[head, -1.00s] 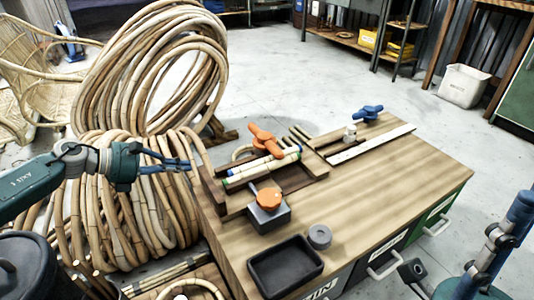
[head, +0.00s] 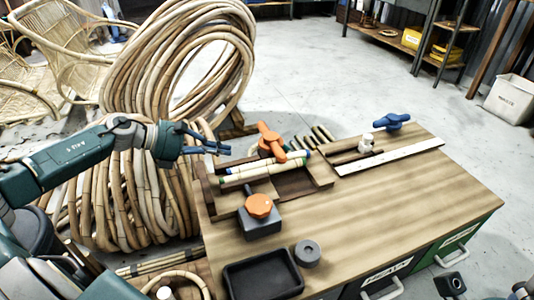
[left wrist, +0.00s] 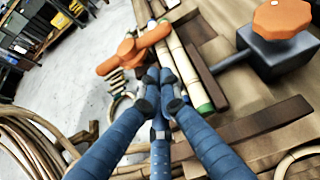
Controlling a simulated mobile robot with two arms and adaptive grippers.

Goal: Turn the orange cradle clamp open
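The orange cradle clamp (head: 271,143) has a bar-like handle and stands at the back of the wooden cradle (head: 290,184) on the bench. Several pale poles (head: 258,170) with green and blue ends lie in the cradle. My left gripper (head: 229,149), with blue fingers, is in the air left of the clamp and apart from it. In the left wrist view its fingertips (left wrist: 160,76) are drawn together with nothing between them. There the clamp handle (left wrist: 134,49) appears beyond the tips, up and to the left.
An orange knob (head: 259,205) on a grey block stands in front of the cradle. A black tray (head: 262,275) and a grey ring (head: 307,253) are near the front. A blue clamp (head: 391,122) stands at the back right. Large rattan coils (head: 180,65) stand left.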

